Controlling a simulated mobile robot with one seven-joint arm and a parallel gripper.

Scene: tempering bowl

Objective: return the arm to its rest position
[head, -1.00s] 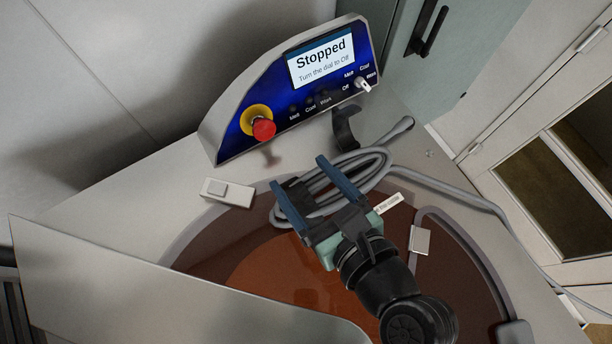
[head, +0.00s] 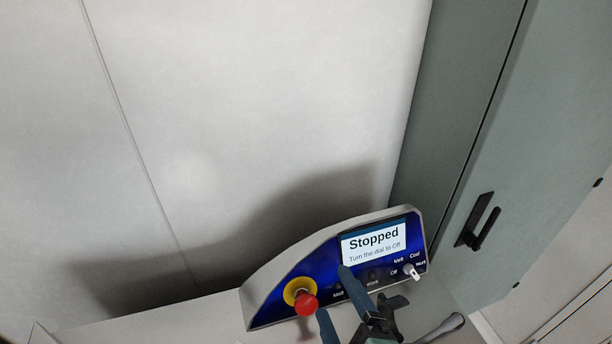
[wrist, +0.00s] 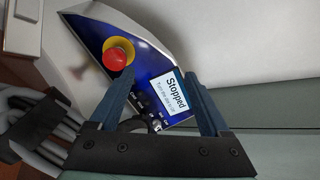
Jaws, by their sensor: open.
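My gripper (head: 334,296) shows at the bottom of the head view, its two blue fingers spread apart with nothing between them. In the wrist view the open fingers (wrist: 160,92) frame part of the blue control panel (wrist: 147,62). In the head view the panel (head: 330,272) stands behind the fingers. Its screen (head: 374,241) reads "Stopped" and "Turn the dial to Off". A white dial (head: 411,271) sits at the panel's right, and a red stop button (head: 306,304) on a yellow ring at its left. Most of my arm is out of view.
A pale wall (head: 230,120) fills the back left. A grey-green cabinet (head: 540,170) with a black handle (head: 478,221) stands at the right.

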